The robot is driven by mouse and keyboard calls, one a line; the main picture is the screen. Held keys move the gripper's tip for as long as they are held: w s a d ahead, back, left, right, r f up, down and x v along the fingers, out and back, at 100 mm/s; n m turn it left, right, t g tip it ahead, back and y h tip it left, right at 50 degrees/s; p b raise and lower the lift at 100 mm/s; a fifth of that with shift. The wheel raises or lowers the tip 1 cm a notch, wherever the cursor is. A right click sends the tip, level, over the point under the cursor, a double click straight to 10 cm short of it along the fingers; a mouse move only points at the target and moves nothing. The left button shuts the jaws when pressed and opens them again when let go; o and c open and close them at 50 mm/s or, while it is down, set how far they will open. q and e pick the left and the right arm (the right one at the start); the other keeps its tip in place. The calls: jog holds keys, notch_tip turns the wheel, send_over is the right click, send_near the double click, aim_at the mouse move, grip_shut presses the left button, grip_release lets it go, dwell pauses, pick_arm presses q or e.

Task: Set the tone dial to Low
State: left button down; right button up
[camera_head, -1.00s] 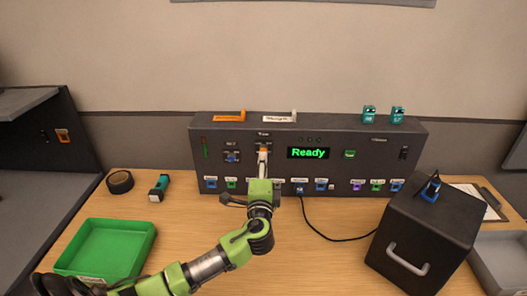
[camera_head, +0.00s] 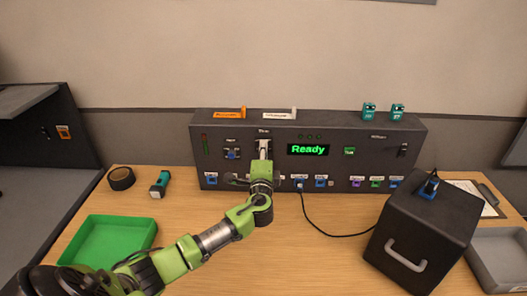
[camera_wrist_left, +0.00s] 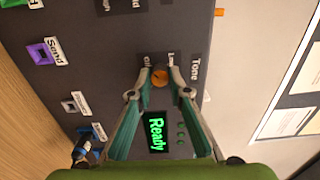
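The tone dial, a small orange round knob (camera_wrist_left: 160,76), is on the dark panel under the "Tone" label in the left wrist view. The marks around it are partly covered by my fingers, and I cannot tell which mark it points to. My left gripper (camera_wrist_left: 159,80) has its two grey fingertips closed in on either side of the knob, apparently gripping it. In the head view my left gripper (camera_head: 263,146) is at the panel below the "Tone" label and hides the knob. My right gripper is in neither view.
A green "Ready" display (camera_head: 309,150) is right of the dial. Labelled buttons and a plugged cable line the panel's lower edge. A dark box with a handle (camera_head: 425,235) stands at right. A green tray (camera_head: 108,242), tape roll (camera_head: 121,178) and teal item (camera_head: 160,184) are at left.

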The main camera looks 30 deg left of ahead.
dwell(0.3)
pick_arm(q)
jog(key=shift+m, duration=0.4)
jog(key=shift+m+p, duration=4.35)
jog(key=shift+m, duration=4.05)
jog(key=c, duration=1.9)
grip_release()
